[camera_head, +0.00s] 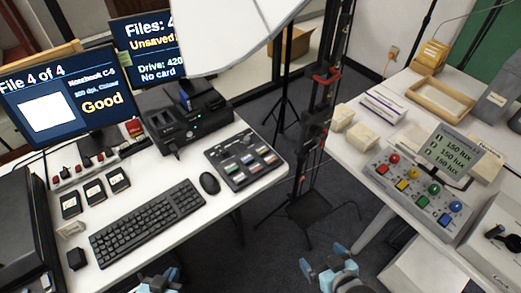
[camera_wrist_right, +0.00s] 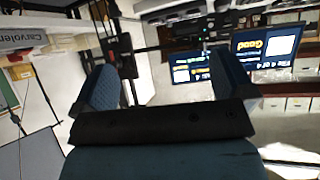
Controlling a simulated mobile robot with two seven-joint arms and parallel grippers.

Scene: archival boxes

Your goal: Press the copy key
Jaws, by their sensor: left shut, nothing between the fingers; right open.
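A black key panel (camera_head: 243,157) with rows of coloured and pale keys lies at the right end of the left white desk. Its key labels are too small to read, so I cannot tell which is the copy key. My left gripper (camera_head: 160,278) is at the bottom edge of the head view, partly cut off, shut and empty, in front of the desk and well apart from the panel. My right gripper (camera_head: 325,262) is open and empty, low between the two tables. In the right wrist view its fingers (camera_wrist_right: 165,85) stand wide apart.
A keyboard (camera_head: 147,222), a mouse (camera_head: 209,183) and a black dock (camera_head: 186,118) surround the panel's left side. A screen (camera_head: 62,97) reads "File 4 of 4" and "Good". A black stand (camera_head: 318,120) rises between the desks. The right table holds a coloured-button box (camera_head: 418,192).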

